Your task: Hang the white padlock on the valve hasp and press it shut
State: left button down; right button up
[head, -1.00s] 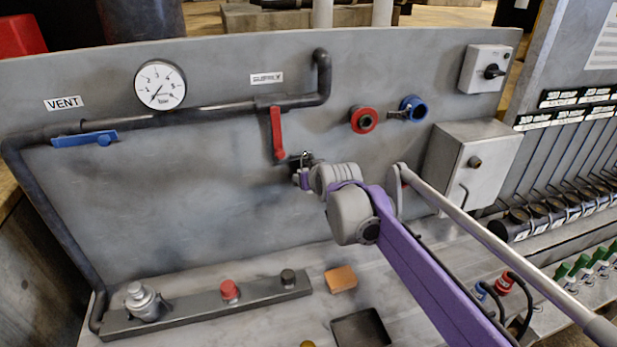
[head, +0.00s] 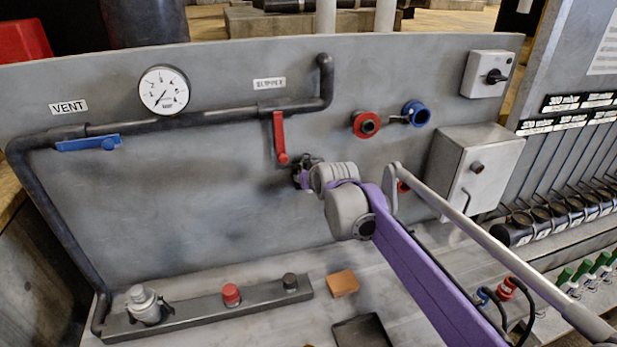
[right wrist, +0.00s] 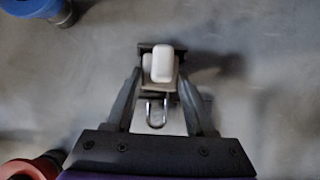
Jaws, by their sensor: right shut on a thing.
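The white padlock (right wrist: 162,66) is between the fingers of my right gripper (right wrist: 160,88) in the right wrist view. Its metal shackle (right wrist: 149,112) shows as a loop on the side towards the bottom of that view. In the head view my right gripper (head: 304,174) is just below and right of the lower end of the red valve lever (head: 279,135), close to the panel. The padlock is too small there to make out clearly. The hasp cannot be told apart in either view, and I cannot tell whether the shackle touches it. My left gripper is out of view.
A red ring fitting (head: 366,124) and a blue one (head: 416,113) stick out of the panel right of the lever. A grey box (head: 478,165) is further right. Black pipe (head: 210,116) runs above. The panel left of my gripper is clear.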

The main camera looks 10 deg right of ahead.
jog(key=shift+f, duration=0.2)
dwell(0.5)
jog(key=o, duration=1.3)
jog(key=shift+c, duration=0.5)
pick_arm(q)
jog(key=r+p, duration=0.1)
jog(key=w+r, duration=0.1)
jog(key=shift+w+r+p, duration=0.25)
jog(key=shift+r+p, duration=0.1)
jog(key=shift+p, duration=0.05)
pick_arm(e)
jog(key=v, duration=0.7)
